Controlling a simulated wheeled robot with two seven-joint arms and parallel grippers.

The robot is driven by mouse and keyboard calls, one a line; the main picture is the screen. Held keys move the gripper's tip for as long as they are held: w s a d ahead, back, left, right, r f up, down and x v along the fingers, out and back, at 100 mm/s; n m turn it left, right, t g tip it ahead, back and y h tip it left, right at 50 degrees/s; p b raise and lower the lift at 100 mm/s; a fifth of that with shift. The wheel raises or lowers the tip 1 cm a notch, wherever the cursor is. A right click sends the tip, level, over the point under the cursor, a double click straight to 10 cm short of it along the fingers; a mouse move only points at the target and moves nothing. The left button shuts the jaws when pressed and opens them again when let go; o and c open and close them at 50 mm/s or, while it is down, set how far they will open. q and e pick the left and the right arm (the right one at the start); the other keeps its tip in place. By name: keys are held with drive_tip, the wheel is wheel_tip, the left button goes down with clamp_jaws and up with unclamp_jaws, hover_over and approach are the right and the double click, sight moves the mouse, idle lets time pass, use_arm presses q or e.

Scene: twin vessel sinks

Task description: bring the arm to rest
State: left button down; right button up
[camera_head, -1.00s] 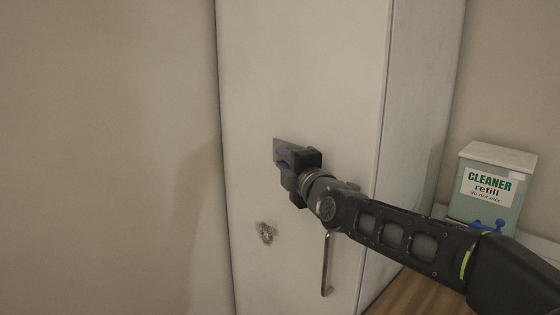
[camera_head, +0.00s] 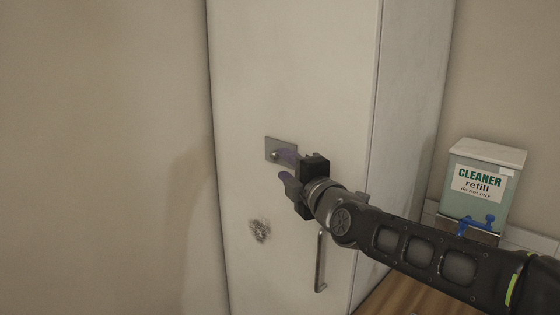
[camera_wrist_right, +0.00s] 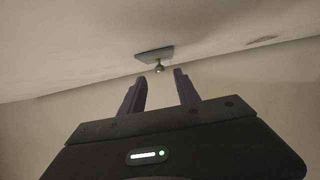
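My right gripper (camera_head: 287,165) is in front of the pale cabinet door in the head view, just right of and below a small grey plate with a round knob (camera_head: 274,152). Its two purple fingers are apart, and nothing shows between them. In the right wrist view the open fingers (camera_wrist_right: 159,92) point toward the knob (camera_wrist_right: 158,68) on its plate, which lies beyond the fingertips. The knob appears free of the fingers. My left gripper is in neither view.
A cleaner refill box (camera_head: 484,185) with a blue tap stands at the right above a wooden surface (camera_head: 405,296). Bare wall lies at the left.

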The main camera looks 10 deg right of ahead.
drive_tip(key=shift+s+d, duration=0.2)
drive_tip(key=shift+s, duration=1.05)
drive_tip(key=s+a+f+m+g, duration=0.25)
drive_tip(key=f+m, duration=0.35)
drive_tip(key=f, duration=0.7)
drive_tip(key=s+a+f+m+g, duration=0.1)
drive_tip(key=a+f+m+g, duration=0.35)
drive_tip(key=f, duration=0.85)
drive_tip(key=s+a+f+m+g, duration=0.1)
drive_tip(key=s+a+f+m, duration=0.1)
drive_tip(key=f+m, duration=0.8)
drive_tip(key=s+a+f+m+g+y, duration=0.1)
drive_tip(key=s+f+g, duration=0.8)
drive_tip(key=s+f, duration=1.9)
drive_tip(key=shift+a+f, duration=0.6)
drive_tip(key=shift+f, duration=0.05)
